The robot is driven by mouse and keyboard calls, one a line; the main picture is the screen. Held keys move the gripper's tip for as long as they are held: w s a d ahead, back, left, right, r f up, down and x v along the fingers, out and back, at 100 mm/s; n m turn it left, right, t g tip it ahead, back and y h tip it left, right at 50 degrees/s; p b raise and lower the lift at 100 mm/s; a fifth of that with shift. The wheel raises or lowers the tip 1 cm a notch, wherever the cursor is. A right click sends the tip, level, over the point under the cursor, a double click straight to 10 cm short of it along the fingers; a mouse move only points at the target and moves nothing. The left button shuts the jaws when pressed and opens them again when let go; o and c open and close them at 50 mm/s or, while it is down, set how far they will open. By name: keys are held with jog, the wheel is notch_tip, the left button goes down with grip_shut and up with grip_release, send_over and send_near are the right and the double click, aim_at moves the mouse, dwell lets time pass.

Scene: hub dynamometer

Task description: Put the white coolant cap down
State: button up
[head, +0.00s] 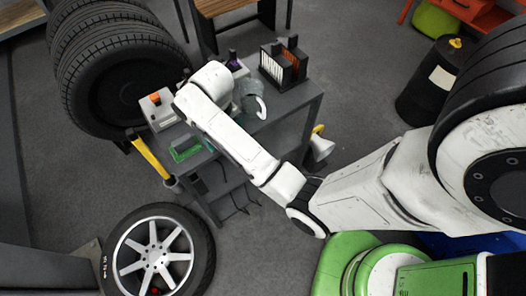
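My white arm reaches from the right over the grey cart (285,130), its far end above the cart top. My gripper's fingers are hidden behind my own arm, so what they hold does not show. I cannot pick out the white coolant cap; it may be hidden behind the arm. A clear jug-like container (248,92) with a pale handle stands on the cart just right of the arm's end.
On the cart are a white box with an orange knob (156,99), a green item (186,149) and a dark rack (284,63).

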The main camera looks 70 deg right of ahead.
jog(key=s+a+n, duration=0.2)
jog(key=s+a, duration=0.3)
jog(key=s, duration=0.4)
jog(key=s+a+n, duration=0.2)
jog(key=s+a, duration=0.3)
jog(key=s, duration=0.3)
jog(key=shift+s+f+t, duration=0.35)
jog(key=shift+t, duration=0.05)
